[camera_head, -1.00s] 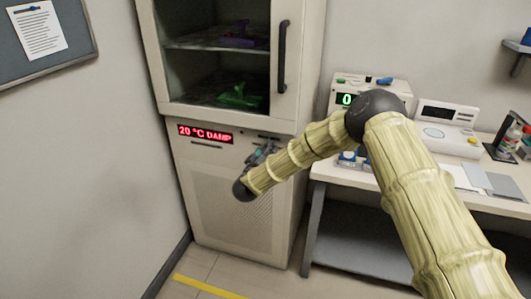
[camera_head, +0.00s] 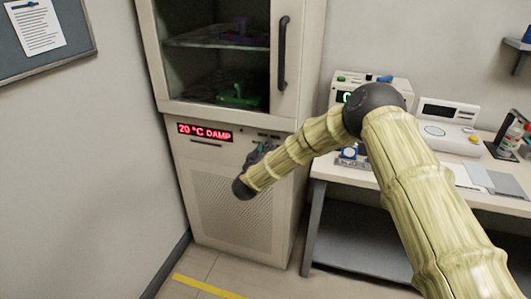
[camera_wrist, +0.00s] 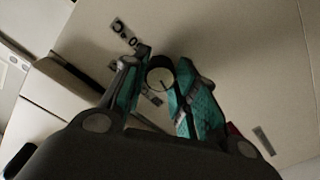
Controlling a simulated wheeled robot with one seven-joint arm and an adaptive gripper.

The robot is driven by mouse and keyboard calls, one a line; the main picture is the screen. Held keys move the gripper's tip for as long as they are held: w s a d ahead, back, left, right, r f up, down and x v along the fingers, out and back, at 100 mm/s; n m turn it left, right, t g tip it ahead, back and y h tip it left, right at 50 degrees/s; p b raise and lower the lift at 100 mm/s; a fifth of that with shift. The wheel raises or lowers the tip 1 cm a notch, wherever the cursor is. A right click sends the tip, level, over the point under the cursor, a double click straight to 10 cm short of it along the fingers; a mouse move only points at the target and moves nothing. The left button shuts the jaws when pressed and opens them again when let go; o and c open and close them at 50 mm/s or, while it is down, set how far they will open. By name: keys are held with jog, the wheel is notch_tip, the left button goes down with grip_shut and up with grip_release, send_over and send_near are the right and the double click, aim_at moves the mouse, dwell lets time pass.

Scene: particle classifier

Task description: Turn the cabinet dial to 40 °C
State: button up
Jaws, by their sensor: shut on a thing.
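The cabinet (camera_head: 185,165) stands in the middle of the head view. Its red display (camera_head: 205,132) reads "20 °C DAMP". In the wrist view the dial (camera_wrist: 160,76) is a round, pale-faced knob with a dark rim and a dark pointer line, beside a "°C" label (camera_wrist: 124,31). My gripper (camera_wrist: 161,77) has its teal-padded fingers on both sides of the dial and is shut on it. In the head view my gripper (camera_head: 261,152) is at the cabinet front, right of the display, and my arm hides the dial.
Above the display is a glass-fronted compartment with a green object (camera_head: 238,95) and a dark vertical handle (camera_head: 283,55). A bench (camera_head: 345,176) with instruments stands right of the cabinet. A wall is close on the left. The floor in front is clear, with a yellow stripe (camera_head: 210,287).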

jog(key=shift+f+m+b, duration=0.15)
jog(key=shift+m+b, duration=5.6)
jog(key=shift+m, duration=4.75)
jog(key=o, duration=1.1)
jog(key=shift+c, duration=0.2)
jog(key=v, duration=1.2)
jog(key=shift+a, duration=0.15)
